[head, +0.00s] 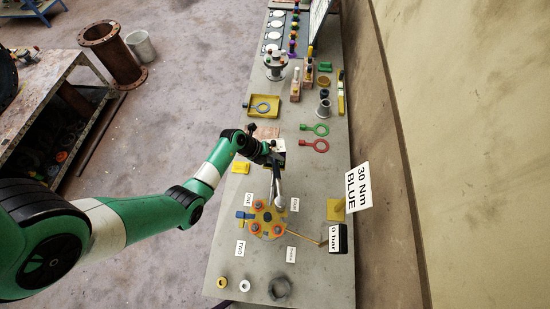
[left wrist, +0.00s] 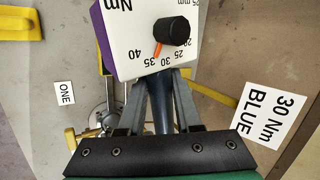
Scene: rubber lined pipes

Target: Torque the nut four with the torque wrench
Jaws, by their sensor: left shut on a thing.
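My left gripper (head: 272,158) is shut on the torque wrench (head: 277,183), and the wrist view shows its fingers (left wrist: 158,88) on both sides of the dark handle. The wrench's white dial box (left wrist: 150,35) has a black knob and an orange pointer near 30 to 35. The wrench reaches down to the top right part of the yellow flange (head: 268,226), which carries orange-ringed nuts. I cannot tell whether its head sits on a nut. Label ONE (left wrist: 65,94) shows in the wrist view. The label at the flange's lower right (head: 291,255) is too small to read surely. My right gripper is not in view.
A sign reading 30 Nm BLUE (head: 358,187) and a 0 bar gauge (head: 338,238) stand at the bench's right edge. Red and green ring tools (head: 318,146), a yellow tray (head: 264,105) and a dark ring (head: 280,288) lie on the bench. The lower right bench corner is clear.

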